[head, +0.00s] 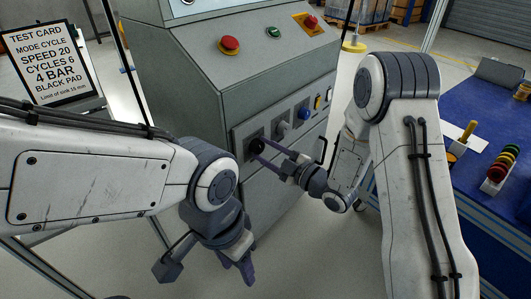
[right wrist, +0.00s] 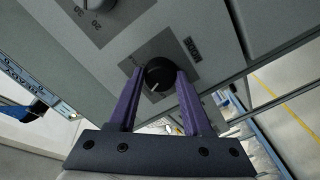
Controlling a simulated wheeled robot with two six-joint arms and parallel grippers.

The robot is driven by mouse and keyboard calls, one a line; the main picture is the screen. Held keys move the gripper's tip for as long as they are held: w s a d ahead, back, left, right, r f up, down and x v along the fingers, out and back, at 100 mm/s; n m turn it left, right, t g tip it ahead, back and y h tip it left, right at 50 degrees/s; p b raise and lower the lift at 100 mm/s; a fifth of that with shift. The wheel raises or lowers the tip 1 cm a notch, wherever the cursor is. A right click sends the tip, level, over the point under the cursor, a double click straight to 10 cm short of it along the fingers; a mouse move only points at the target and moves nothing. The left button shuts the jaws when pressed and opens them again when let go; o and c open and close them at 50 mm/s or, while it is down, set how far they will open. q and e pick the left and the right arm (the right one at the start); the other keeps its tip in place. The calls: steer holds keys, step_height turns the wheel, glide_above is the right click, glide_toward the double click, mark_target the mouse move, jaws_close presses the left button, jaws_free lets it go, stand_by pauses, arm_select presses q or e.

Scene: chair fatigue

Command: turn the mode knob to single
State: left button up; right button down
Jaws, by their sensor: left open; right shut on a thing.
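The mode knob (right wrist: 158,72) is a round black knob with a white pointer line, on a grey plate beside a label reading MODE (right wrist: 194,47). In the head view the knob (head: 254,145) is the leftmost control on the lower panel. My right gripper (head: 261,149) is shut on it, one purple finger on each side. The pointer line points towards the lower left in the right wrist view; the position words around the knob are not readable. My left gripper (head: 246,262) is open, low in front of the cabinet, touching nothing.
Two more knobs (head: 282,129) (head: 304,113) and small switches sit right of the mode knob. A red button (head: 229,43) is above. A test card (head: 48,62) at left reads MODE CYCLE. A blue bench (head: 480,215) with coloured parts stands at right.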

stand_by(0.3)
steer(key=shift+c, duration=1.7)
jaws_free()
steer(key=p+v, duration=0.1)
steer(key=v, duration=0.9)
steer(key=shift+s+d, duration=0.15)
steer(key=shift+d, duration=0.05)
